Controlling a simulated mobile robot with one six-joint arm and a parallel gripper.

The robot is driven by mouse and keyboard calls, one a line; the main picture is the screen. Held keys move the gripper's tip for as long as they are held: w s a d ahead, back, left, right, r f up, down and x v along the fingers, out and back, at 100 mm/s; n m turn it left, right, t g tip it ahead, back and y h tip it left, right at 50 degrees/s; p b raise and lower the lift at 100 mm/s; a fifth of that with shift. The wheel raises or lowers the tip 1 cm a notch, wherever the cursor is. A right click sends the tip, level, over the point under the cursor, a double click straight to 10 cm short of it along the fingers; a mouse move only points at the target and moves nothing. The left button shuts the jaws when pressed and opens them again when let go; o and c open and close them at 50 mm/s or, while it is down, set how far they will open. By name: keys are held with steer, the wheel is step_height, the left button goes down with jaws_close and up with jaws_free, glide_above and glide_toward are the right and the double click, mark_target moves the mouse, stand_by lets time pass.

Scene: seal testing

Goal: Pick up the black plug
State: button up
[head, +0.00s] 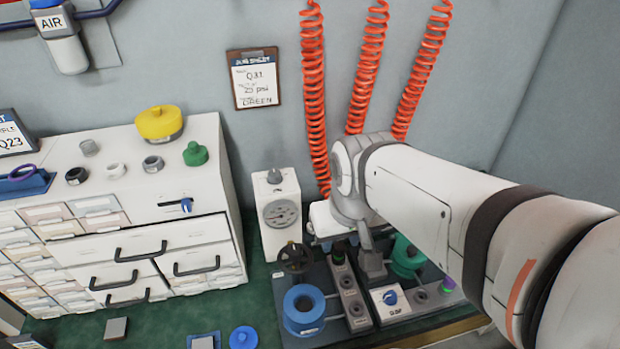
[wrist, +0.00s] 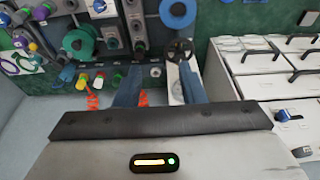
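The black plug (head: 75,176) appears as a small, dark ring-shaped piece on top of the white drawer cabinet (head: 190,238), near its left front edge in the head view. I cannot make it out in the wrist view. My gripper's two blue fingers (wrist: 160,82) stand apart in the wrist view with nothing held between them. In the head view my gripper is over the bench fixtures, well to the right of the plug, and mostly hidden by my arm.
Beside the plug are a white piece (head: 116,170), grey pieces (head: 153,164), a green piece (head: 195,154) and a yellow cap (head: 160,122). A gauge block (head: 279,215) stands between cabinet and arm. Orange coiled hoses (head: 313,90) hang behind. A blue ring (head: 304,310) is on the fixture.

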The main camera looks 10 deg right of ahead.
steer(key=shift+o, duration=1.4)
steer(key=shift+w+d+f, duration=0.15)
steer(key=shift+w+f, duration=0.1)
steer(key=shift+w, duration=0.25)
steer(key=shift+o, duration=0.8)
steer(key=shift+w+a+f+m+b, duration=0.4)
steer(key=shift+w+a+f, duration=0.05)
steer(key=shift+w, duration=0.25)
steer(key=m+g+b, duration=0.3)
steer(key=m+b, duration=0.2)
steer(key=m, duration=0.3)
glide_above(340, 246)
step_height(340, 246, down, 25)
steer(key=shift+d+r, duration=0.1)
steer(key=shift+r, duration=0.05)
steer(key=shift+f, duration=3.95)
